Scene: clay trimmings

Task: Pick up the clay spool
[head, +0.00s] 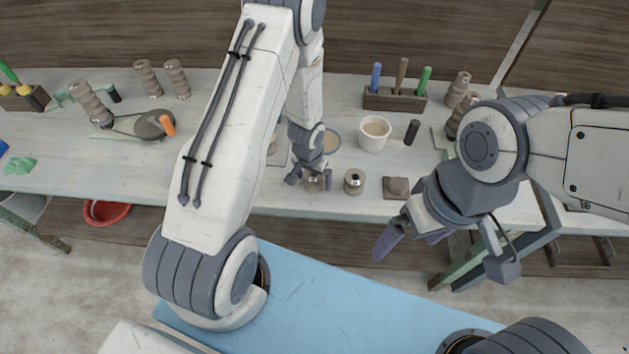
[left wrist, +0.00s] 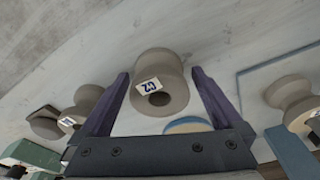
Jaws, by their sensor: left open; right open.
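A grey-brown clay spool (left wrist: 160,68) with a white label and a dark centre hole is between the spread fingers of my left gripper (left wrist: 160,76) in the left wrist view. Bare space shows on both sides, so the fingers do not appear to touch it. In the head view my left gripper (head: 307,172) is over this spool (head: 314,184) near the table's front edge and partly hides it. A similar spool (head: 354,182) stands just to the right. My right gripper (head: 408,240) is open and empty, in front of the table edge.
A clay block (head: 396,187) lies right of the spools. Behind are a cup (head: 374,133), a dark cylinder (head: 412,132) and a tool rack (head: 394,100). Another spool (left wrist: 290,92) shows at the right in the left wrist view. My left arm hides part of the table.

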